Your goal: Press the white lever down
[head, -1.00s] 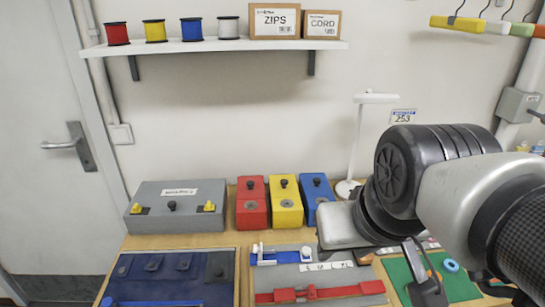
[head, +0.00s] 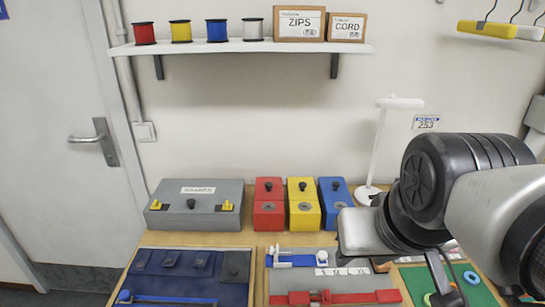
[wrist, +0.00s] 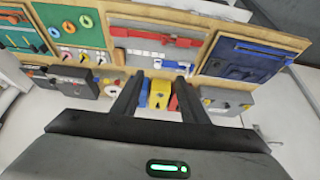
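A small white lever-like piece (head: 277,251) stands at the left end of a blue strap (head: 300,261) on a grey board (head: 370,283). A second small white piece (head: 322,257) sits at the strap's right end. In the wrist view, which is turned upside down, the blue strap (wrist: 171,65) lies just beyond my fingertips, with a white piece (wrist: 187,66) at its right end. My gripper (wrist: 158,79) is open and empty, apart from the board.
A red strap (head: 330,298) crosses the same board. A blue board (head: 190,286) lies left and a green board (head: 480,284) right. Behind are a grey box (head: 190,220), red (head: 268,218), yellow (head: 304,217) and blue (head: 333,195) boxes, and a white stand (head: 376,150).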

